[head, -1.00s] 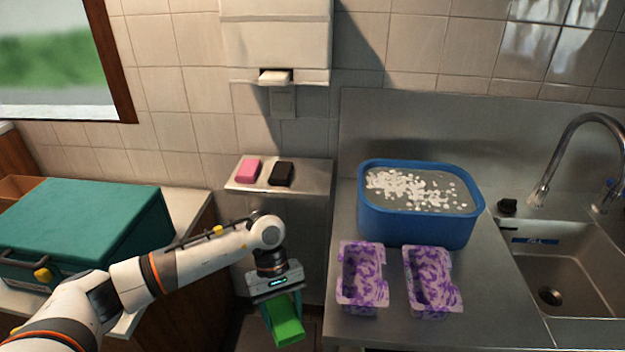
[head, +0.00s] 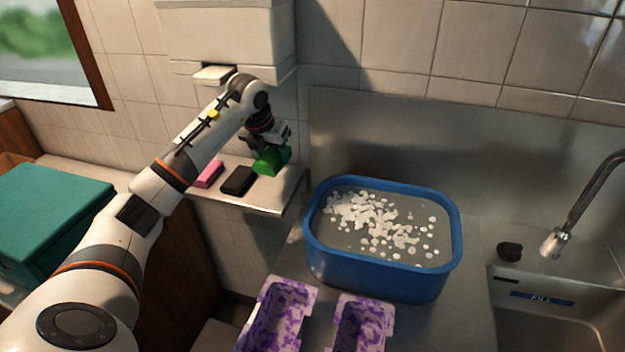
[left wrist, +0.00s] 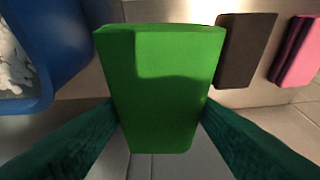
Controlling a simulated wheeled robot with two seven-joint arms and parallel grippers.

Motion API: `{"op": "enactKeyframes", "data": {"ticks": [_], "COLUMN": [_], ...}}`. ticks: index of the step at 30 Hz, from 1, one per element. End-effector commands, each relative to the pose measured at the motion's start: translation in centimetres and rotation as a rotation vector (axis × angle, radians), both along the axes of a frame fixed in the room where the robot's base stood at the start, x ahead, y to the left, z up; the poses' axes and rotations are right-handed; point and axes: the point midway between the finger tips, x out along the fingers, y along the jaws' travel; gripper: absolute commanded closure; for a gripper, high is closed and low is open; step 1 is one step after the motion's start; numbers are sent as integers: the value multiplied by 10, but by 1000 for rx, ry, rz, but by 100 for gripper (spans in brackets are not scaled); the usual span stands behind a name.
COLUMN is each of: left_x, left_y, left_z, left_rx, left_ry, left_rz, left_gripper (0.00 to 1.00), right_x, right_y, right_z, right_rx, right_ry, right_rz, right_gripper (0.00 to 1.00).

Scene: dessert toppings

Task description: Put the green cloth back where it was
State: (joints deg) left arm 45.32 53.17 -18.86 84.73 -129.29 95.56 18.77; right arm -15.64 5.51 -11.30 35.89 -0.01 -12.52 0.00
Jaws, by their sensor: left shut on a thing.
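The green cloth (head: 270,161) is a block-like piece held in my left gripper (head: 266,150), over the right end of the small metal shelf (head: 276,189) on the wall. In the left wrist view the green cloth (left wrist: 160,88) fills the middle, between the two dark green fingers. I cannot tell whether its underside touches the shelf. A black block (head: 238,181) lies on the shelf just left of it, and a pink block (head: 208,174) lies further left. Both also show at the right of the left wrist view. My right gripper is not in view.
A blue tub (head: 384,272) of grey liquid with white bits stands on the steel counter to the right. Two purple-patterned trays (head: 278,318) sit in front of it. A white dispenser (head: 225,35) hangs above the shelf. A teal box (head: 45,213) stands left, a sink right.

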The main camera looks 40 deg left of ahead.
Motion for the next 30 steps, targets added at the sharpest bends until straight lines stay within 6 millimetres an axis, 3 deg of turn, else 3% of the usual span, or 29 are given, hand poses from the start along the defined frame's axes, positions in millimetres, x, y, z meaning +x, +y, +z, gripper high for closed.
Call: {"op": "enactKeyframes", "data": {"ticks": [4,13,17,24,30], "left_x": [0,-1,-1,-1,-1], "left_y": [9,9,8,8,9], "left_z": [-5,-53,-62,-92,-95], "left_rx": [1,0,-1,-1,2], "left_ry": [5,3,3,4,2], "left_rz": [76,78,76,75,75], "left_gripper": [66,66,66,66,66], "right_x": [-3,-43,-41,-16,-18], "right_y": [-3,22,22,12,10], "right_z": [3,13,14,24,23], "right_rx": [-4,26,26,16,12], "right_ry": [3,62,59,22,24], "right_rz": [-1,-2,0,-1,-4], "right_gripper": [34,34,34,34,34]}}
